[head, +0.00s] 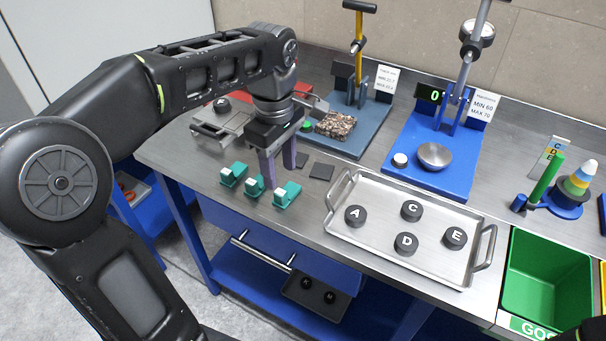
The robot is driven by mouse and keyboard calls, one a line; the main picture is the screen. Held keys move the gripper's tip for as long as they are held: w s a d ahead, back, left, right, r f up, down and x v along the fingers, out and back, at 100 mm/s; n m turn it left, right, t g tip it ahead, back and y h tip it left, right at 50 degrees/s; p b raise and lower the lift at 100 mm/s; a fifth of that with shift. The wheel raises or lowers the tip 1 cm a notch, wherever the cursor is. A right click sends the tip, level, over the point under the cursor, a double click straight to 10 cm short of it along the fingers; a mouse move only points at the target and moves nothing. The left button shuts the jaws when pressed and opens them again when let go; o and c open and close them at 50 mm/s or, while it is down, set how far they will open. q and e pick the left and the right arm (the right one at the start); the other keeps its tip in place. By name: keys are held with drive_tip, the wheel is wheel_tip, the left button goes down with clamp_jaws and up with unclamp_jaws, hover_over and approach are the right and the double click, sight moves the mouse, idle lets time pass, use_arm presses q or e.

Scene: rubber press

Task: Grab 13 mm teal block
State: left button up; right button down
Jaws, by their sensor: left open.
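Three teal blocks stand in a row near the table's front edge: a left one (232,175), a middle one (255,187) and a right one (287,194). Each has a small pale mark, too small to read, so I cannot tell which is the 13 mm one. My left gripper (278,170) points down with its two purple fingers apart and nothing visible between them. It appears just behind the middle and right blocks. My right gripper is not in view.
A metal tray (340,239) with black pucks marked A, C, D and E lies to the right of the blocks. Dark flat squares (321,172) lie beside the gripper. Behind are a blue-grey press (372,137) and a blue gauge stand (459,178). A green bin (548,270) stands right.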

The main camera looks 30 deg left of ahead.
sight(280, 192)
use_arm(q)
drive_tip(key=shift+w+a+r, duration=0.1)
drive_tip(key=shift+a+r, duration=0.05)
drive_tip(key=shift+r, duration=0.1)
drive_tip(key=shift+s+r, duration=0.1)
drive_tip(key=shift+s, duration=0.15)
drive_tip(key=shift+w+f, duration=0.1)
drive_tip(key=shift+f, duration=1.25)
drive_tip(key=shift+w+a+f+p, duration=0.1)
drive_tip(key=shift+w+f+p, duration=0.1)
drive_tip(key=shift+f, duration=1.1)
drive_tip(key=shift+w+f+p, duration=0.1)
drive_tip(key=shift+f+p, duration=0.05)
drive_tip(key=shift+f, duration=1.15)
drive_tip(key=shift+c, duration=0.2)
clamp_jaws()
